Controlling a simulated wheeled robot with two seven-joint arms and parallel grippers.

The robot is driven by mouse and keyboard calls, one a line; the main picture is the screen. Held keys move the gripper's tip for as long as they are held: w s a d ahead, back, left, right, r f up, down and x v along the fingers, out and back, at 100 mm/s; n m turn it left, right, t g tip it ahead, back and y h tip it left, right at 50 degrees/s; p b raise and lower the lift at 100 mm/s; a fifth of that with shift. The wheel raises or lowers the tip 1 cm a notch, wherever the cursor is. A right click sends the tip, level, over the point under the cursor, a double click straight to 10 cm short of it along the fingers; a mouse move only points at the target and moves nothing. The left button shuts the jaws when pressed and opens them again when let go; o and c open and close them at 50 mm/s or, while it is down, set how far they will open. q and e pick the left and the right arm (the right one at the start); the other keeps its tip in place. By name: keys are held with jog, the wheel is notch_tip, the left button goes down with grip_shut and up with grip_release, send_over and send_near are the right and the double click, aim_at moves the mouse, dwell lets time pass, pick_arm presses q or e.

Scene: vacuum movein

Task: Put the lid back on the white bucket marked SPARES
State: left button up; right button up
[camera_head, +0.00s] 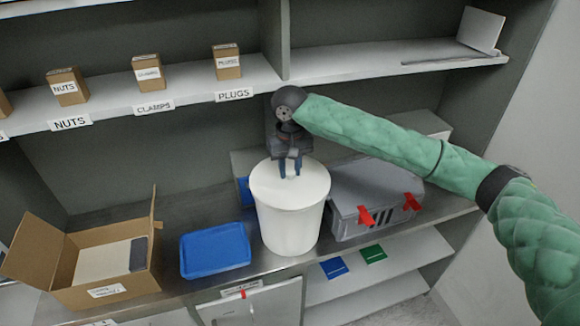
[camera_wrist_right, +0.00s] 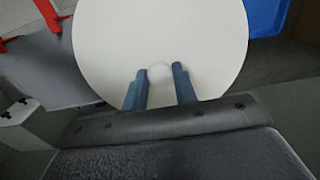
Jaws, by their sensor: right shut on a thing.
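The white bucket (camera_head: 290,228) stands on the metal counter; no SPARES marking shows on the side I see. The round white lid (camera_head: 314,180) is at the bucket's top, looking about level; I cannot tell whether it is fully seated. My right gripper (camera_head: 290,172) points down over the lid's middle, shut on its small knob. In the right wrist view, the fingers (camera_wrist_right: 160,78) stand either side of the round white knob (camera_wrist_right: 160,72), with the lid (camera_wrist_right: 160,30) filling the area behind. The bucket wall is hidden there. My left gripper is not in view.
A blue tray (camera_head: 215,250) lies left of the bucket, beside an open cardboard box (camera_head: 105,262). A grey case (camera_head: 375,195) with red latches stands close at the right. Small labelled boxes (camera_head: 148,72) stand on the shelf above. The counter's front edge is close before the bucket.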

jog(key=p, duration=0.3)
jog(key=shift+f, duration=0.15)
dwell(3.4)
dwell(0.3)
jog(key=o, duration=1.5)
jog(key=shift+r+p, duration=1.3)
jog(key=shift+p, duration=0.1)
jog(key=shift+r, duration=2.2)
jog(key=shift+c, duration=0.3)
